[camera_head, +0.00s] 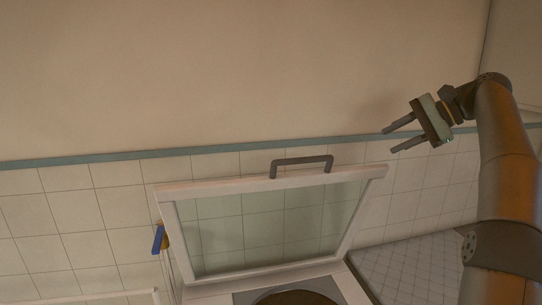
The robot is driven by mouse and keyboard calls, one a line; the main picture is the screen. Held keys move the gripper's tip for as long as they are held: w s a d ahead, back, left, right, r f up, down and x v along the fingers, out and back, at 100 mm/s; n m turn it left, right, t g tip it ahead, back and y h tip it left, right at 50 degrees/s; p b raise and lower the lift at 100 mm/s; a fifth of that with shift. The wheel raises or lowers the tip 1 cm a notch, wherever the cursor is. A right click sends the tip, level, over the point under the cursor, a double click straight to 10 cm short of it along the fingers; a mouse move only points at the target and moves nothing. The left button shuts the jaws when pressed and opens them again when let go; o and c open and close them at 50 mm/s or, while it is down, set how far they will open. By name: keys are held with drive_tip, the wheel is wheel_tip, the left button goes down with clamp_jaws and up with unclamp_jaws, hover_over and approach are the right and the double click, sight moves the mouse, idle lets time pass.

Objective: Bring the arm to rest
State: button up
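My gripper (388,140) is at the upper right, at the end of my arm, which rises along the right edge. Its two dark fingers point left and are spread apart with nothing between them. It is in front of the wall, above and to the right of a glass-paned, pale-framed lid or door (265,225). That panel stands tilted up, and a dark bar handle (302,161) is on its top edge. The gripper is apart from the handle and the panel.
A pale unit with a dark round opening (295,297) lies below the panel, cut by the frame's bottom. A blue and yellow item (158,240) is at the panel's left side. A tiled surface (410,268) is at lower right. The space left of my gripper is clear.

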drive_tip(key=s+a+f+n+g+h+b, duration=0.1)
drive_tip(key=s+a+f+n+h, duration=0.2)
drive_tip(key=a+f, duration=0.4)
drive_tip(key=s+a+f+g+h+b, duration=0.1)
drive_tip(key=s+a+f+h, duration=0.1)
drive_tip(key=s+a+f, duration=0.45)
drive_tip(key=s+a+f+n+g+h+b, duration=0.1)
drive_tip(key=s+f+n+h, duration=0.4)
drive_tip(key=s+f, duration=1.8)
drive_tip(key=s+n, duration=0.2)
drive_tip(key=n, duration=0.1)
drive_tip(key=shift+s+a+f+b, duration=0.15)
drive_tip(key=shift+s+b, duration=0.05)
drive_tip(key=shift+b, duration=0.15)
